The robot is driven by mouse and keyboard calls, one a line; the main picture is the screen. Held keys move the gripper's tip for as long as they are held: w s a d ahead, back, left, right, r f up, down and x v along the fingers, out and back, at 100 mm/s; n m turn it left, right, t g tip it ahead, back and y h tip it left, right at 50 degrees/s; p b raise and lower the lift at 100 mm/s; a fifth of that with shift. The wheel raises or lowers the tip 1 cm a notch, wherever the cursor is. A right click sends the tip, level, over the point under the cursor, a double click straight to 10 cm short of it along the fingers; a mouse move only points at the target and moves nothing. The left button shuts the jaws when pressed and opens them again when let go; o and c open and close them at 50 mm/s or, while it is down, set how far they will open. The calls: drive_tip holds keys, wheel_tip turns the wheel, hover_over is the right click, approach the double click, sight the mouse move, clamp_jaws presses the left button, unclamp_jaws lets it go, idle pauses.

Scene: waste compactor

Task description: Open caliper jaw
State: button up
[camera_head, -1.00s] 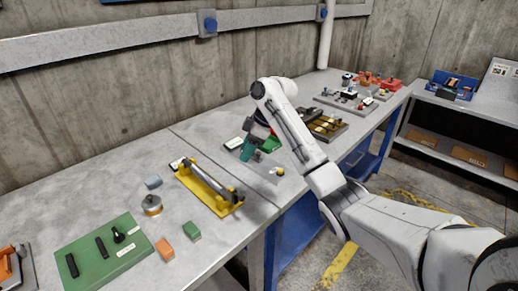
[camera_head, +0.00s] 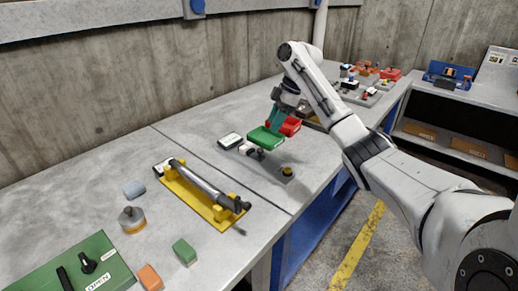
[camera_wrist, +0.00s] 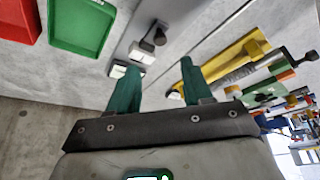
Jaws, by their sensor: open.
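My gripper (camera_head: 277,118) hangs above the bench with its green fingers pointing down, over the green and red trays. In the wrist view its two fingers (camera_wrist: 161,68) are spread apart with nothing between them. A small grey fixture with a black knob and pale blocks (camera_head: 254,152) lies on the bench in front of the trays; it also shows beyond the fingertips in the wrist view (camera_wrist: 148,42). A yellow cradle (camera_head: 196,197) holding a grey metal bar (camera_head: 205,184) lies further left. I cannot tell for certain which of these is the caliper.
A green tray (camera_head: 265,138) and a red tray (camera_head: 290,127) are beside the fixture. The concrete wall (camera_head: 110,90) bounds the back.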

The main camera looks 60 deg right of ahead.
sight(261, 149)
drive_tip(key=x, duration=1)
drive_tip(key=shift+w+f+p, duration=0.1)
drive_tip(key=shift+f+p, duration=0.15)
drive_tip(key=shift+p, duration=0.1)
clamp_jaws()
